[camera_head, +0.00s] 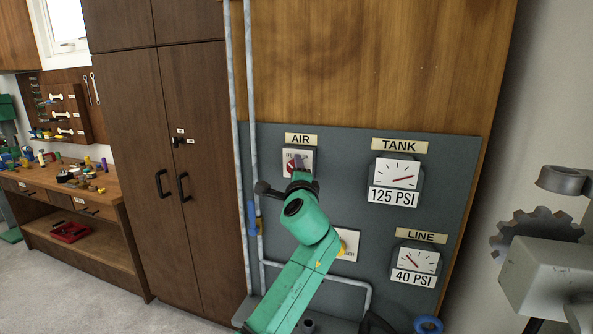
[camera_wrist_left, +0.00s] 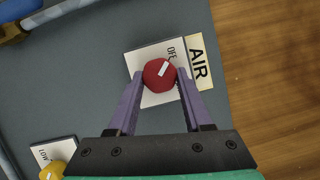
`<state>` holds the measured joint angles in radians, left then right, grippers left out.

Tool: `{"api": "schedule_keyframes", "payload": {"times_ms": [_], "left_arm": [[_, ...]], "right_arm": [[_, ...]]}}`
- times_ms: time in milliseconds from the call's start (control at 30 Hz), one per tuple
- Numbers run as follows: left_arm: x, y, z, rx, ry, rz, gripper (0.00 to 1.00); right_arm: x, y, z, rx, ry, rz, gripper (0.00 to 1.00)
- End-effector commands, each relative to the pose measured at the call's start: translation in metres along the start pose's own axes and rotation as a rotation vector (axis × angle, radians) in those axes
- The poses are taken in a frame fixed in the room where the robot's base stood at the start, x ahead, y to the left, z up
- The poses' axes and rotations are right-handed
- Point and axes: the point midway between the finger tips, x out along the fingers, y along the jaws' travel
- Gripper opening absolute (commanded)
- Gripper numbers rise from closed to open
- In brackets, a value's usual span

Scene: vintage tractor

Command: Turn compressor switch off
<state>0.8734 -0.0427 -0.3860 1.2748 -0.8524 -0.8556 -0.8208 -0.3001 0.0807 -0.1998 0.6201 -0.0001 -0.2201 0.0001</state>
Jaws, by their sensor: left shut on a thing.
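The compressor switch is a red round knob (camera_wrist_left: 158,75) on a white plate (camera_wrist_left: 139,57) under the AIR label (camera_wrist_left: 198,64). In the wrist view its white mark slants toward the OFF lettering on the plate. My left gripper (camera_wrist_left: 160,80) has its two purple fingers on either side of the knob, shut on it. In the head view, my green left arm reaches up to the white plate (camera_head: 308,154) below the AIR label (camera_head: 300,140). There the left gripper (camera_head: 298,165) covers part of the red knob (camera_head: 291,167). My right gripper is not in view.
The TANK gauge (camera_head: 396,174) and LINE gauge (camera_head: 416,261) are to the right on the grey panel (camera_head: 345,190). A yellow knob (camera_head: 343,246) is partly behind my arm. Pipes (camera_head: 241,90) run up the panel's left side. A wooden cabinet (camera_head: 165,100) stands left.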

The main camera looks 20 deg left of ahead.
Motion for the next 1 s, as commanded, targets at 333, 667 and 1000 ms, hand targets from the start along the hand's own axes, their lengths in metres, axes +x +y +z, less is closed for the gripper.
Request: {"api": "schedule_keyframes", "payload": {"times_ms": [333, 667, 1000], "left_arm": [[0.000, 0.001, 0.000, -0.004, -0.001, 0.003, 0.57], [0.000, 0.000, 0.000, -0.003, 0.000, 0.001, 0.80], [-0.041, 0.006, -0.002, -0.006, 0.003, -0.001, 0.80]], "right_arm": [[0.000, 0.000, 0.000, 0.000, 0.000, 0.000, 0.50], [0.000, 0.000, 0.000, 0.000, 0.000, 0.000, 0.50], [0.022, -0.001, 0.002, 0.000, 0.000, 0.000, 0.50]]}}
